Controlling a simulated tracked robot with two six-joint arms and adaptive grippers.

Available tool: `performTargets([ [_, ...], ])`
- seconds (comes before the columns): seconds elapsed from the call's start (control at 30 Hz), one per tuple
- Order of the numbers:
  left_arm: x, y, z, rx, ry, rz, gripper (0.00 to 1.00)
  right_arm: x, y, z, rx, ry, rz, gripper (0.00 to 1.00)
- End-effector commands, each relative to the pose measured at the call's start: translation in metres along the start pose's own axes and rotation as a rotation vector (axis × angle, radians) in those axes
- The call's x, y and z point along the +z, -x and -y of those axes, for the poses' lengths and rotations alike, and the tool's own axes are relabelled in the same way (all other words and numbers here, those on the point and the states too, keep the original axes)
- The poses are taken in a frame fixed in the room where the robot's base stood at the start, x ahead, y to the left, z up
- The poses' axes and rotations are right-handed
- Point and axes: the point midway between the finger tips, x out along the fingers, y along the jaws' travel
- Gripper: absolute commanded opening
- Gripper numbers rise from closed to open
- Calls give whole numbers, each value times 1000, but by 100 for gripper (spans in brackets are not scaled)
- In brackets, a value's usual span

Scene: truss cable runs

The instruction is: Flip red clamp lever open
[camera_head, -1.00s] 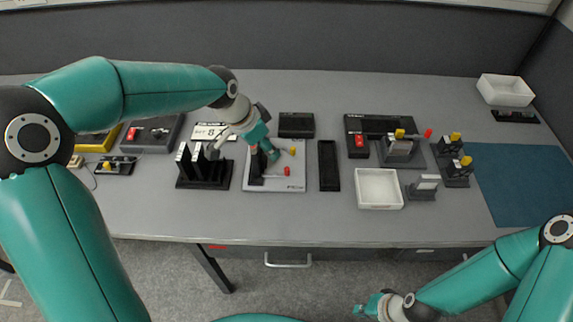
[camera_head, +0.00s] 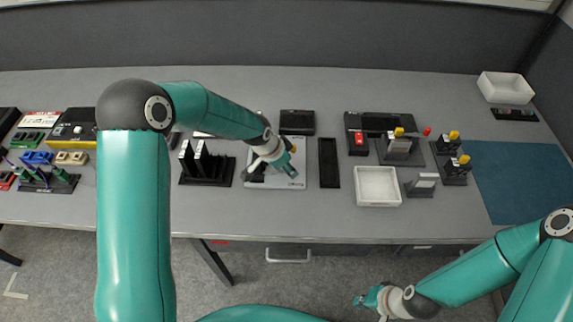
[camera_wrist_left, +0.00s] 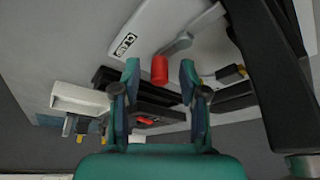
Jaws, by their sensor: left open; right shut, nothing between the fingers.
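The clamp board (camera_head: 292,150), a light plate, lies mid-table with my left gripper (camera_head: 290,170) over it. In the left wrist view, the red clamp lever's knob (camera_wrist_left: 160,70) shows between the fingertips of my left gripper (camera_wrist_left: 160,72), and its grey arm (camera_wrist_left: 177,45) runs back over the board. The fingers are open and apart on either side; I cannot tell how deep the knob sits between them. In the head view the red lever is hidden behind the gripper. My right gripper (camera_head: 368,300) is shut and empty, low in front of the table.
A black slotted rack (camera_head: 205,172) stands left of the board. A black tray (camera_head: 329,163) and a white bin (camera_head: 378,187) lie to the right. The blue mat (camera_head: 520,180) is clear.

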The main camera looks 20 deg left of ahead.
Motion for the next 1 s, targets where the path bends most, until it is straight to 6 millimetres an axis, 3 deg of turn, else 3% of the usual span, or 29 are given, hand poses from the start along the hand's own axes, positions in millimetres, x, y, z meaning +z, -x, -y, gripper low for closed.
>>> performTargets([
  [0.17,0,0,0,0,0,0,43,0,0,0,0,0,0,0],
  [0.43,0,0,0,0,-1,0,0,0,0,0,0,0,0,0],
  [0.77,0,-2,0,-6,13,-1,0,0,-7,-3,0,0,0,0],
  [1.0,-1,-7,2,-41,91,-3,0,0,-37,-14,0,0,0,0],
])
